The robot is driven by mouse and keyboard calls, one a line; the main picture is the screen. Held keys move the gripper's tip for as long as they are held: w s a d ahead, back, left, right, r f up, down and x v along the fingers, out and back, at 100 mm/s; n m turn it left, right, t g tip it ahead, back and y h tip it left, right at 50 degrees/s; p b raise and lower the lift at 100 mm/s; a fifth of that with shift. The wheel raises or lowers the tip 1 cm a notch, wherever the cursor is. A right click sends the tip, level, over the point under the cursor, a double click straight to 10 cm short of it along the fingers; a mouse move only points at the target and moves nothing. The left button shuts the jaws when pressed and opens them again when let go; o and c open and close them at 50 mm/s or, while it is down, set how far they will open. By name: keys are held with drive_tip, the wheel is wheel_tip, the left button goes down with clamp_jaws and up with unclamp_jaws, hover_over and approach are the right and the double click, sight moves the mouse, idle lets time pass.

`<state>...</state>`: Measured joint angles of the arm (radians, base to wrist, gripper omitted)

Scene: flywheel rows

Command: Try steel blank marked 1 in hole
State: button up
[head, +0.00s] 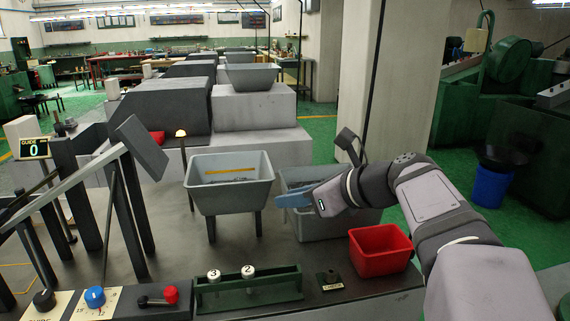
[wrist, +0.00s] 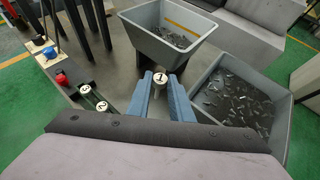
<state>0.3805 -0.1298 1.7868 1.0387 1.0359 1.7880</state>
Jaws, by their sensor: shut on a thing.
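My gripper (wrist: 160,95) is shut on the steel blank marked 1 (wrist: 159,79), whose numbered top shows between the blue fingers in the wrist view. In the head view my gripper (head: 288,200) is raised in front of the right grey bin, and the blank cannot be made out there. Blanks marked 3 (head: 214,275) and 2 (head: 248,271) stand upright in a green rack (head: 250,293) at the bench front. A small dark block (head: 329,280) with a label sits right of the rack; whether it has the hole I cannot tell.
A grey hopper (head: 229,196) on legs holds dark pieces. A grey bin (head: 315,228) beside it holds many more. A red bin (head: 380,262) stands at the right front. A guide display (head: 34,148) reads 0. Blue (head: 95,297) and red knobs line the front left.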

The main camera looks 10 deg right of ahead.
drive_tip(key=w+d+f+n+g+y+p, duration=0.1)
drive_tip(key=d+f+n+g+y+p, duration=0.3)
drive_tip(key=p, duration=0.7)
drive_tip(key=s+d+r+n+g+p, duration=0.1)
drive_tip(key=s+d+n+p, duration=0.2)
drive_tip(key=p, duration=1.6)
drive_tip(key=s+d, duration=0.2)
drive_tip(key=s, duration=0.2)
drive_tip(key=shift+d+r+g+p, duration=0.25)
drive_tip(key=shift+g+p, duration=0.05)
drive_tip(key=shift+g, duration=0.1)
drive_tip(key=shift+y, duration=0.3)
drive_tip(key=shift+f+b, duration=1.25)
drive_tip(key=shift+f, duration=1.35)
drive_tip(key=shift+f, duration=0.95)
drive_tip(key=shift+r, duration=0.3)
